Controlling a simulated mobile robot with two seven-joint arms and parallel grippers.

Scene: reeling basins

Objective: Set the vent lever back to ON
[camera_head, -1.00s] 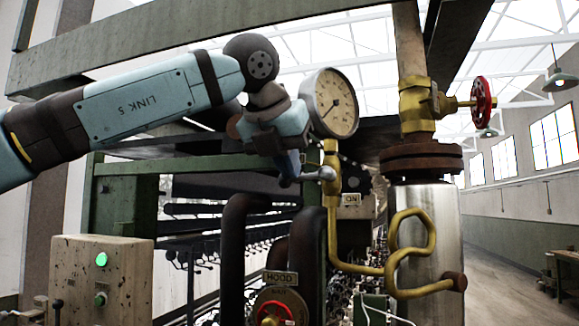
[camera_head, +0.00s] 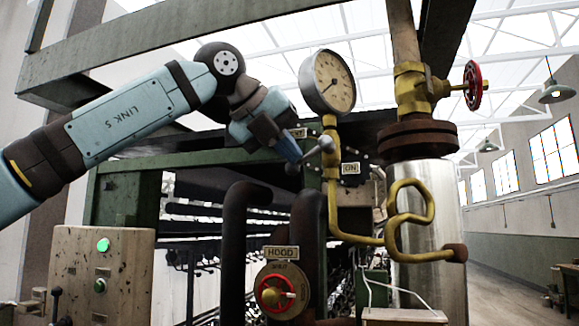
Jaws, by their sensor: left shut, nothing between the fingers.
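The vent lever (camera_head: 312,154) is a short grey bar with a round ball end (camera_head: 326,145), below the pressure gauge in the head view. It slants up to the right, and its ball overlaps the brass pipe in the picture. An ON plate (camera_head: 350,168) is to the right of the ball and a little lower. A second small plate (camera_head: 298,132) is above the lever, its lettering unclear. My left gripper (camera_head: 291,154) is shut and empty, its blue fingertips just left of the lever's ball. I cannot tell whether they touch the lever. My right gripper is not in view.
The gauge (camera_head: 328,82) and brass pipe (camera_head: 332,200) stand close to the lever. A red valve wheel (camera_head: 473,86) is at the upper right. A HOOD dial (camera_head: 281,290) sits below between dark pipes. A control box (camera_head: 100,275) with a green light is at lower left.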

